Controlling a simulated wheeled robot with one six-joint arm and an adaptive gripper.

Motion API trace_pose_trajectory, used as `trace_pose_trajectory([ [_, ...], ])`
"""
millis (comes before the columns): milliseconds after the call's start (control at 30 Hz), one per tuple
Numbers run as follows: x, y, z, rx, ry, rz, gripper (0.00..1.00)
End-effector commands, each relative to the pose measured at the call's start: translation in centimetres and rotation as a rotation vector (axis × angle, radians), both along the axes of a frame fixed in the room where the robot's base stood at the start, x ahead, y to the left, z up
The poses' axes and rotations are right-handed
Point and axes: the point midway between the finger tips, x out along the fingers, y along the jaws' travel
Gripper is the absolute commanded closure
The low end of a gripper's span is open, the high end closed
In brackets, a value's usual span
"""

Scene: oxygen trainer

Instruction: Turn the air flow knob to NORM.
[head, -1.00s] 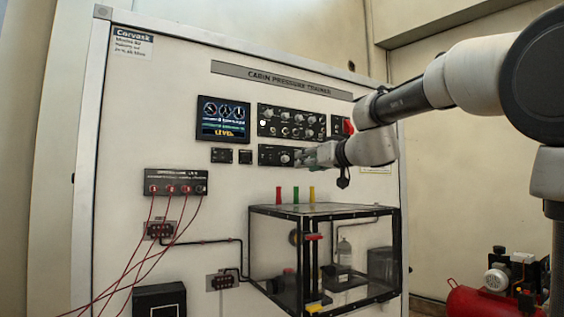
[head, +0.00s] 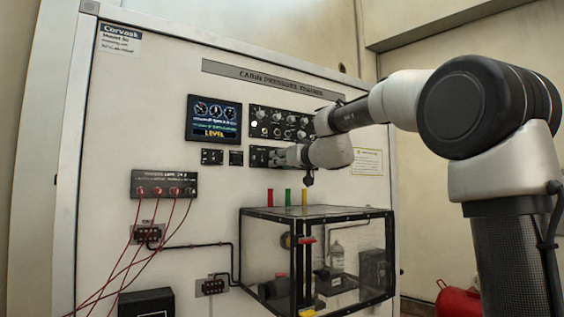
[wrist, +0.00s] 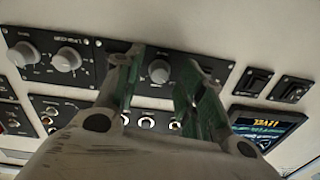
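A black lower control panel (head: 257,157) is on the trainer's upright face, under a larger panel. In the wrist view, which looks upside down, this panel (wrist: 95,73) carries three round grey knobs. One knob (wrist: 159,72) stands alone in the gap between the fingers of my gripper (wrist: 160,90). The other two, a middle knob (wrist: 66,58) and an end knob (wrist: 22,55), are left of the fingers. I cannot read which is air flow or where the pointers stand. My gripper (head: 280,156) is open, its fingers at the panel; contact with the knob cannot be told.
The upper panel (head: 285,124) has several knobs and switches close above my gripper. A screen (head: 214,119) and two small switches (head: 212,157) are to the left. A clear box (head: 320,212) with coloured tubes juts out below. Red cables (head: 130,247) hang at lower left.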

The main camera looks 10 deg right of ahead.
Motion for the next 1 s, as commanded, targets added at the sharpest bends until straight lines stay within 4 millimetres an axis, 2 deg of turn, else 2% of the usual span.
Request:
trace_pose_trajectory([
  [33, -0.01, 0.0, 0.0, 0.0, 0.0, 0.0, 0.61],
  [200, -0.03, -0.01, -0.01, 0.0, 0.0, 0.0, 0.92],
  [267, -0.04, -0.01, -0.01, 0.0, 0.0, 0.0, 1.0],
  [667, -0.05, -0.02, -0.04, 0.04, 0.015, 0.0, 1.0],
  [1000, -0.05, 0.0, -0.09, 0.258, 0.086, 0.0, 1.0],
])
